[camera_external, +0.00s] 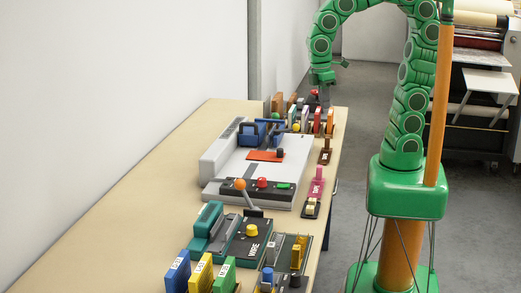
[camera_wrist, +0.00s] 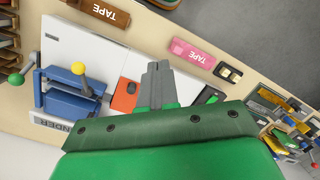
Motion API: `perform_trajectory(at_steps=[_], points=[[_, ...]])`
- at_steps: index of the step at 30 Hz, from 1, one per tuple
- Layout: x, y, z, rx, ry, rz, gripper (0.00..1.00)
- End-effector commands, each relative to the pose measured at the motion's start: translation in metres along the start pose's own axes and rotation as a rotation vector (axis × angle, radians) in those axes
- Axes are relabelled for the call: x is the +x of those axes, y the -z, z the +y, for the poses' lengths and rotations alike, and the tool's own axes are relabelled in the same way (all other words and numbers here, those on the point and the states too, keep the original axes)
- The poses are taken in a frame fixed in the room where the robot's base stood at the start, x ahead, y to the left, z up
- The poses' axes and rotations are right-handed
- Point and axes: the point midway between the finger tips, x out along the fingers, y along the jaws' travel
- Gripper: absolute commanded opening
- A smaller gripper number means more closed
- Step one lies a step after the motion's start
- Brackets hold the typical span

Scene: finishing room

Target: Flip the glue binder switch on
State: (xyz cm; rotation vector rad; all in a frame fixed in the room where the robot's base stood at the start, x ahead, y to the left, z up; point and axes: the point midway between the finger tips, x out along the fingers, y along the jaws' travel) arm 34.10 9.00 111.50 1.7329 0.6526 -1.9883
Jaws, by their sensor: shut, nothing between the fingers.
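The glue binder (camera_external: 216,160) is a long white machine with a blue clamp (camera_external: 252,132) and an orange pad (camera_external: 265,156). In the wrist view the binder (camera_wrist: 75,50) lies under my gripper, and a black-and-green part (camera_wrist: 208,96) shows right of the fingers. My gripper (camera_wrist: 158,66) is shut and empty. In the external view my gripper (camera_external: 323,98) hangs over the table's far end, beyond the binder.
A brown tape dispenser (camera_wrist: 105,12) and a pink one (camera_wrist: 193,54) stand along the table edge. A yellow-knobbed lever (camera_wrist: 79,68) rises from the clamp. The orange-balled lever (camera_external: 240,184) and teal tools stand nearer. Bare tabletop (camera_external: 130,200) lies left.

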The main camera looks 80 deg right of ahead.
Motion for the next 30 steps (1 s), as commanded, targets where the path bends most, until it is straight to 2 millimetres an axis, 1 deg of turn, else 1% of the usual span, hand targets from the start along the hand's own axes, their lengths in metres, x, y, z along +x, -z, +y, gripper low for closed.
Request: perform_trajectory(at_steps=[1,8,14,24,30], points=[[-0.001,0.012,-0.003,-0.043,0.000,-0.001,0.00],[-0.004,0.061,-0.019,-0.236,-0.001,0.005,0.00],[-0.003,0.103,-0.039,-0.401,-0.001,0.007,0.00],[0.004,0.172,-0.082,-0.670,-0.004,0.013,0.00],[0.013,0.206,-0.110,-0.811,-0.004,0.013,0.00]])
